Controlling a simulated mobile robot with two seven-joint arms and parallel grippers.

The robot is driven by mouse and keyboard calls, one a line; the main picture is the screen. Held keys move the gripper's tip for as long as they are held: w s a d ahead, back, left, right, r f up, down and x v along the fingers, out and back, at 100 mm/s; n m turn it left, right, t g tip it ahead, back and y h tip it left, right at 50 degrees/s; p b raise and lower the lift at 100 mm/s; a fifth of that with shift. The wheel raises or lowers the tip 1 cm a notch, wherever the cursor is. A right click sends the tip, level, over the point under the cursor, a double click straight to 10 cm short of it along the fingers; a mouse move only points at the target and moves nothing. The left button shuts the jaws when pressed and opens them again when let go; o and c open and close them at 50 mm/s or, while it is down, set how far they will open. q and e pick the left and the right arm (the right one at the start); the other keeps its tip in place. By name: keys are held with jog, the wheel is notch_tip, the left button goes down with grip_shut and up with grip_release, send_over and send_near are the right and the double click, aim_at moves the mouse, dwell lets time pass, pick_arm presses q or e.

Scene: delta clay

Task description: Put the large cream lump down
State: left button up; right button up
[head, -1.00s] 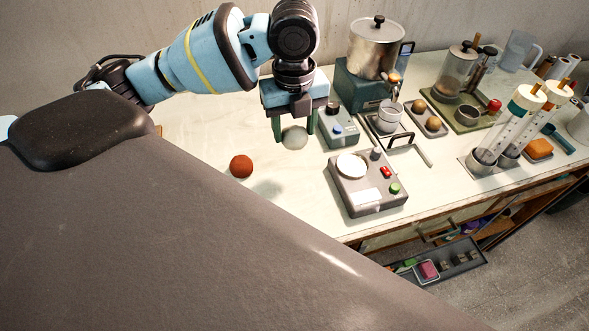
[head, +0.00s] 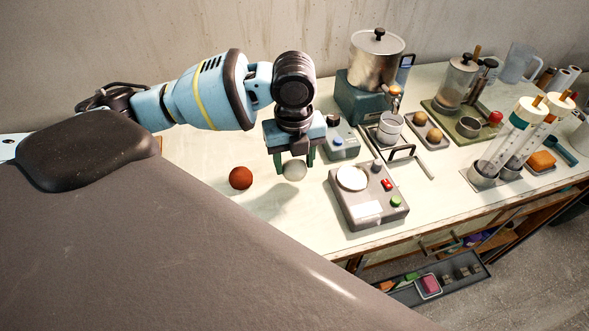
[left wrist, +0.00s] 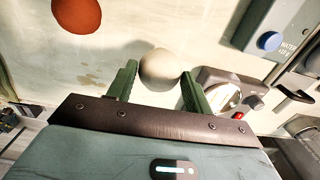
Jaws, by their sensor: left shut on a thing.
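The large cream lump (head: 294,171) is a pale round ball. My left gripper (head: 294,165) is shut on it, one green finger on each side. The left wrist view shows the lump (left wrist: 160,69) between the fingertips of the left gripper (left wrist: 159,84). The lump appears to be held above the table, with a shadow on the white top below and to its left in the head view. My right gripper is not in view.
A red-brown ball (head: 240,178) lies on the table left of the lump. A grey scale (head: 368,196) with a white round pan stands close on the right. A blue-grey box (head: 342,140) with a blue button is behind. The table (head: 230,208) is bare in front of the lump.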

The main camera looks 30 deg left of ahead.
aim_at(294, 172)
pick_arm(q)
jog(key=shift+f, duration=1.8)
jog(key=shift+f, duration=0.1)
jog(key=o, duration=1.1)
jog(key=shift+f, duration=0.1)
jog(key=shift+o, duration=0.2)
notch_tip(294, 172, up, 12)
jog(key=shift+r+p, duration=0.2)
jog(key=shift+p, duration=0.2)
